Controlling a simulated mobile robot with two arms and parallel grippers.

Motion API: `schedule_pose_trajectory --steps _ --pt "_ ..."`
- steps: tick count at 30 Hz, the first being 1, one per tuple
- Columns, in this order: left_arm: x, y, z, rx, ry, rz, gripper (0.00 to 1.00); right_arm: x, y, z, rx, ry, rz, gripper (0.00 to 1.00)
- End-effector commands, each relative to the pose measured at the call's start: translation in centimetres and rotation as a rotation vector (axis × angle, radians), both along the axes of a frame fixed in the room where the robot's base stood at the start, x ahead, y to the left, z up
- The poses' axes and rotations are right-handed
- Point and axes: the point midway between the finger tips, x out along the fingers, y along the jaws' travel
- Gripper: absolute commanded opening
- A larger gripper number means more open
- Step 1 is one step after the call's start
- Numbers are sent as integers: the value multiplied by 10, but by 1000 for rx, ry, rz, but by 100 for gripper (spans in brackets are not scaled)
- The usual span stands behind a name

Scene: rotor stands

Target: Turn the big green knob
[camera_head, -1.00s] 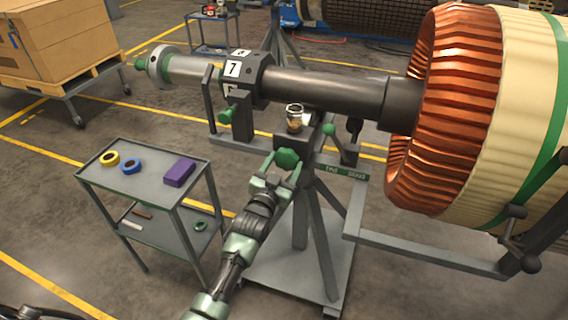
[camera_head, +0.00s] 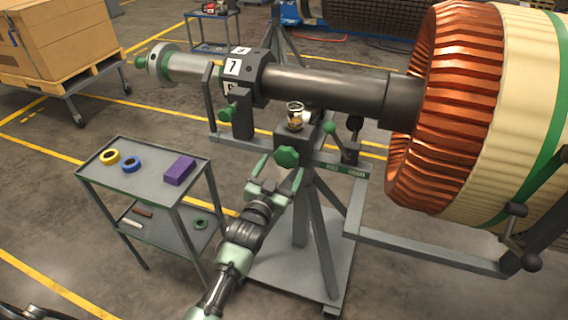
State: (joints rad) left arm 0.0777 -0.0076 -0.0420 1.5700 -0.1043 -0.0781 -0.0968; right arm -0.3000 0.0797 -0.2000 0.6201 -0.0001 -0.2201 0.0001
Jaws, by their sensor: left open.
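The big green knob (camera_head: 286,156) sits on the front of the dark block at the top of the rotor stand (camera_head: 308,225). My left gripper (camera_head: 281,170) is open just below and in front of the knob. Its two fingers point up toward it, one on the left side and one on the right. A gap shows between the knob and the palm; whether a finger touches the knob I cannot tell. My right gripper is not in view.
The dark rotor shaft (camera_head: 325,88) runs above. A grey cart (camera_head: 145,170) stands at the left.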

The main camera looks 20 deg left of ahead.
Motion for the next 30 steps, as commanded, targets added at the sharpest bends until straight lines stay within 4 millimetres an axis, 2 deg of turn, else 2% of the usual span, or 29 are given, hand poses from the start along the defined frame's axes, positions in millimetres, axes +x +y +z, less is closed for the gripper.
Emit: schedule_pose_trajectory --steps 3,9,26,29,30 --pt "-23 1 -2 0 3 0 86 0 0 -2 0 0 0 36" --pt "-45 1 -1 0 2 -1 86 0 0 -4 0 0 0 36" --pt "-48 2 -2 0 4 0 86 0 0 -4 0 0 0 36" --pt "-50 0 -19 -2 37 -4 86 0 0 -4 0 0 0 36" --pt "-52 -1 -34 -3 66 -6 86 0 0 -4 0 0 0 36"
